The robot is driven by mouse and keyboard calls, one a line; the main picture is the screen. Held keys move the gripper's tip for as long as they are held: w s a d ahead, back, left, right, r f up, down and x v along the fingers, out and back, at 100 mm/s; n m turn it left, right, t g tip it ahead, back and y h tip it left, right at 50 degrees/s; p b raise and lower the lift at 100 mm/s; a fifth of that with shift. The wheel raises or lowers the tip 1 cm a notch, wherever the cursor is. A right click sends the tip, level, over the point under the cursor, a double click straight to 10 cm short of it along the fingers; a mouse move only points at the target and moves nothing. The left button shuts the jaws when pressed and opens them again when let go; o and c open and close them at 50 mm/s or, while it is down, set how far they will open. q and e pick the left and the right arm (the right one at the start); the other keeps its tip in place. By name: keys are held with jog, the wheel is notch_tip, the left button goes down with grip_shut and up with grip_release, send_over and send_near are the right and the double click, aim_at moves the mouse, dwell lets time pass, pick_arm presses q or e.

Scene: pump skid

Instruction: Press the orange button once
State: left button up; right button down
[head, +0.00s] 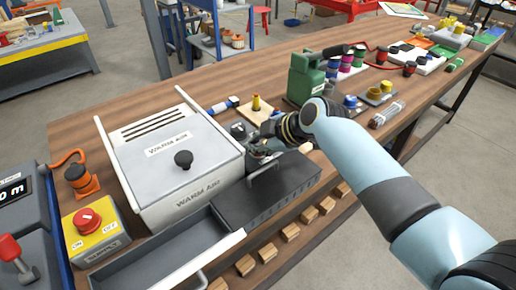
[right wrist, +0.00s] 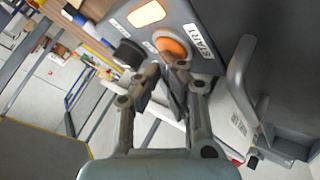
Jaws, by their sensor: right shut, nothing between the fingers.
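My right gripper (right wrist: 167,72) is shut and empty. Its fingertips are just in front of the button and overlap its lower edge in the picture; I cannot tell whether they touch it. In the head view my right gripper (head: 259,152) is beside the white WARM AIR box, and I cannot make out the button there. My left gripper is not in view.
A red button on a yellow box (head: 88,221) stands at left.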

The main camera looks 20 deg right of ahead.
jog(key=shift+r, duration=0.1)
jog(key=shift+r+p, duration=0.8)
notch_tip(320, 180, up, 5)
jog(key=p, duration=0.4)
dwell(0.6)
